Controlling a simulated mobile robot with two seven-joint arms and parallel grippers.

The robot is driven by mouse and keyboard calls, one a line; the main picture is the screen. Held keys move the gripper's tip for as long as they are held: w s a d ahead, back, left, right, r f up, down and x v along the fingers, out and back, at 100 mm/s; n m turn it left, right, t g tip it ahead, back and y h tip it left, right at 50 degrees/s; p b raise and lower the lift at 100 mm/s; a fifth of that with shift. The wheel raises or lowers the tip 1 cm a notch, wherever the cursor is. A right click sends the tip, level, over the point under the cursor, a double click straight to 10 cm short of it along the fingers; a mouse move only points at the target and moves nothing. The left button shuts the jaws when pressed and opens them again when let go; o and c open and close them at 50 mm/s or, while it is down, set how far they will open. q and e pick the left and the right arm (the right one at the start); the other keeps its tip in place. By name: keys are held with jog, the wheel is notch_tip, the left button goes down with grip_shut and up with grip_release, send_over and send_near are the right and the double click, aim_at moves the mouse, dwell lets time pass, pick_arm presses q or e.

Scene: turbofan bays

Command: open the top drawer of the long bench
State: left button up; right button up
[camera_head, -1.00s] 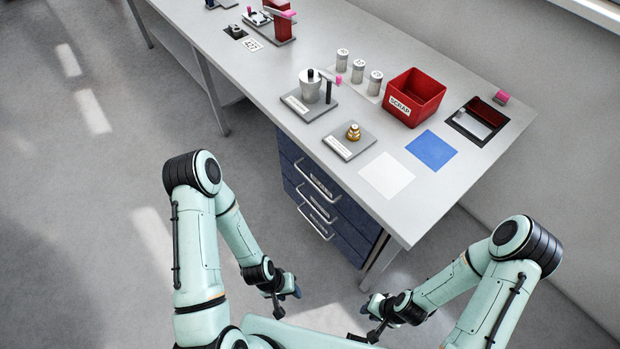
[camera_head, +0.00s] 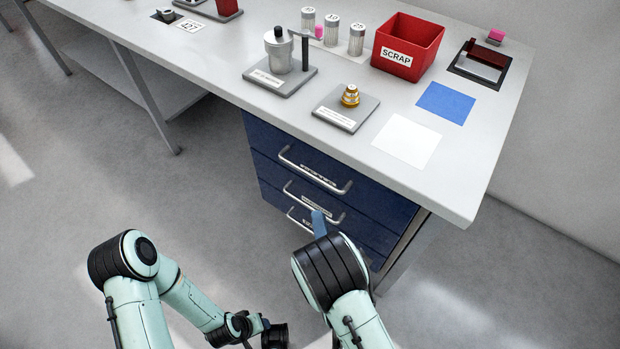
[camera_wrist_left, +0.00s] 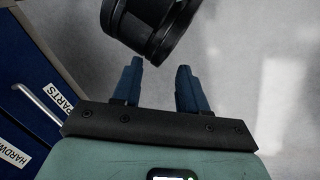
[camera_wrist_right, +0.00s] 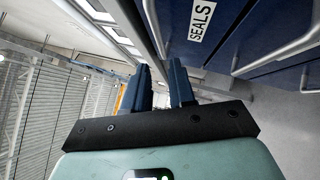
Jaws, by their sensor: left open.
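The long bench (camera_head: 250,128) has a blue drawer stack under its right end. The top drawer (camera_head: 270,140) looks shut, with a light bar handle (camera_head: 318,176). My right gripper (camera_head: 318,222) shows as a blue finger before the drawer fronts, mostly hidden by my arm. In the right wrist view its fingers (camera_wrist_right: 162,75) stand a narrow gap apart, beside a bar and the drawer labelled SEALS (camera_wrist_right: 200,20); I cannot tell whether they touch the bar. My left gripper (camera_wrist_left: 159,80) is open and empty, low, with drawers labelled PARTS and HARDWARE to its left.
On the bench top stand a red SCRAP bin (camera_head: 408,45), a grey plate with a metal pot (camera_head: 278,50), a plate with a brass part (camera_head: 350,97) and several canisters. A bench leg (camera_head: 145,95) stands at the left.

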aim_at(310, 173)
jog(key=b+x, duration=0.1)
jog(key=x, duration=1.1)
jog(key=shift+w+r, duration=0.15)
jog(key=shift+w, duration=0.2)
grip_shut()
